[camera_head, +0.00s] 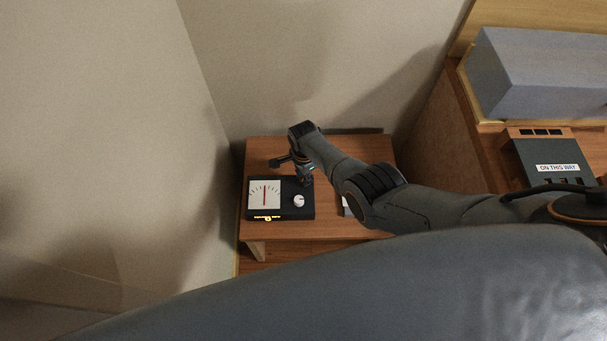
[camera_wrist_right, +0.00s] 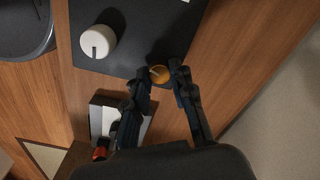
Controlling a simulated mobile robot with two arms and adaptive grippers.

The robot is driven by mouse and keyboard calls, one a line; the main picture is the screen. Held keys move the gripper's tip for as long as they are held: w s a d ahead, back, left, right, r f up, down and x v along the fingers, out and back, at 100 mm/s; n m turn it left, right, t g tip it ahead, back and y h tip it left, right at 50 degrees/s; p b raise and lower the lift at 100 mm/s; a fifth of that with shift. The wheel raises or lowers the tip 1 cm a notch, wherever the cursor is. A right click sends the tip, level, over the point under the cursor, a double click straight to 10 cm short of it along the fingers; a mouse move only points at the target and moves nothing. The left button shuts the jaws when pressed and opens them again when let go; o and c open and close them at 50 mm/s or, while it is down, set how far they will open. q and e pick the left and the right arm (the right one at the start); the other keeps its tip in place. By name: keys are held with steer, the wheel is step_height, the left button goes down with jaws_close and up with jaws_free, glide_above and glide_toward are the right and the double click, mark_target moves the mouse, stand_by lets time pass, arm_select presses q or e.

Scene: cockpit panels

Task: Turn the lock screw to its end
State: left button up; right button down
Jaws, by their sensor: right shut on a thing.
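The lock screw (camera_wrist_right: 159,73) is a small round orange-yellow head with a slot, at the edge of a black panel (camera_wrist_right: 150,35) in the right wrist view. My right gripper (camera_wrist_right: 157,77) has its two dark fingers on either side of the screw and is shut on it. In the head view my right gripper (camera_head: 305,179) reaches down at the upper right of the black panel (camera_head: 308,212), and the screw is hidden there. My left gripper is not in view.
A white knob (camera_wrist_right: 97,41) stands on the panel, close to the gripper; it also shows in the head view (camera_head: 299,200). A white dial with a red needle (camera_head: 265,194) is beside it. The wooden table (camera_head: 290,229) stands against walls. A grey box (camera_head: 535,75) is at the right.

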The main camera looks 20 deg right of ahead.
steer(key=shift+m, duration=0.4)
steer(key=c, duration=1.1)
jaws_free()
steer(key=shift+r, duration=0.1)
step_height(320, 180, up, 12)
steer(key=shift+f, duration=0.1)
